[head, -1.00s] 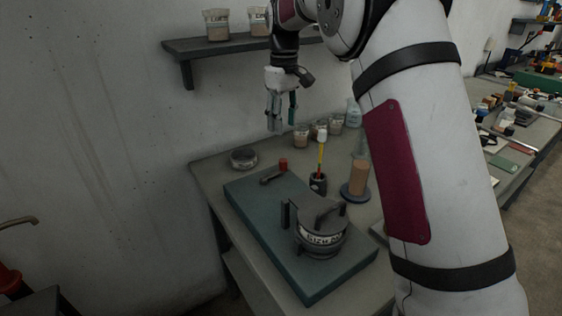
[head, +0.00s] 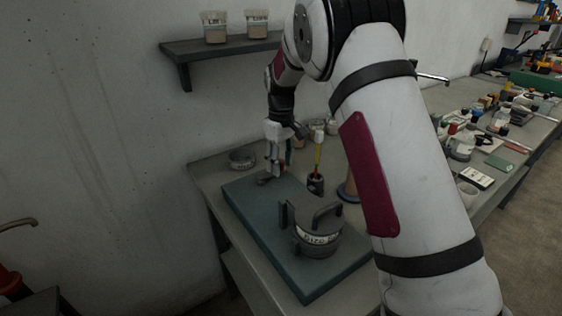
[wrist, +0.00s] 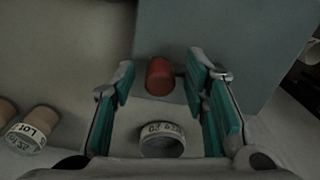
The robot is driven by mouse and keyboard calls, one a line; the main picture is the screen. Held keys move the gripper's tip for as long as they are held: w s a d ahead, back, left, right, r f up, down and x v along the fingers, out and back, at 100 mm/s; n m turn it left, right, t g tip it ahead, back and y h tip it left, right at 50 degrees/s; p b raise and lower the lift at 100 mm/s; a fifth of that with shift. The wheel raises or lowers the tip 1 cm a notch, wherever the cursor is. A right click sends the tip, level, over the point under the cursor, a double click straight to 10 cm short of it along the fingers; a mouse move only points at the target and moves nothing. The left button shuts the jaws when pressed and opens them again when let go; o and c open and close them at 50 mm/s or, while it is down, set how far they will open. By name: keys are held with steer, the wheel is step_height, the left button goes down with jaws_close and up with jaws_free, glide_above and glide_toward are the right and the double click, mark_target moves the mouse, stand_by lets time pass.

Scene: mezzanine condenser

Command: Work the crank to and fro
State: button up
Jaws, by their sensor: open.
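The crank is a dark arm (head: 265,181) with an upright red knob (wrist: 160,76), low on the far end of the blue-green block (head: 240,205). My gripper (head: 275,171) is down over the knob end and hides the knob in the head view. In the wrist view the knob stands between the two green-padded fingers, with gaps on both sides, nearer the right finger. The gripper is open and holds nothing. Most of the crank arm is hidden by the right finger in the wrist view.
A dark lidded pot (head: 318,239) with a handle and label stands on the block's near end. A round labelled dish (head: 242,158) sits near the wall. A wall shelf (head: 220,50) hangs above.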

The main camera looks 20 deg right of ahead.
jaws_close()
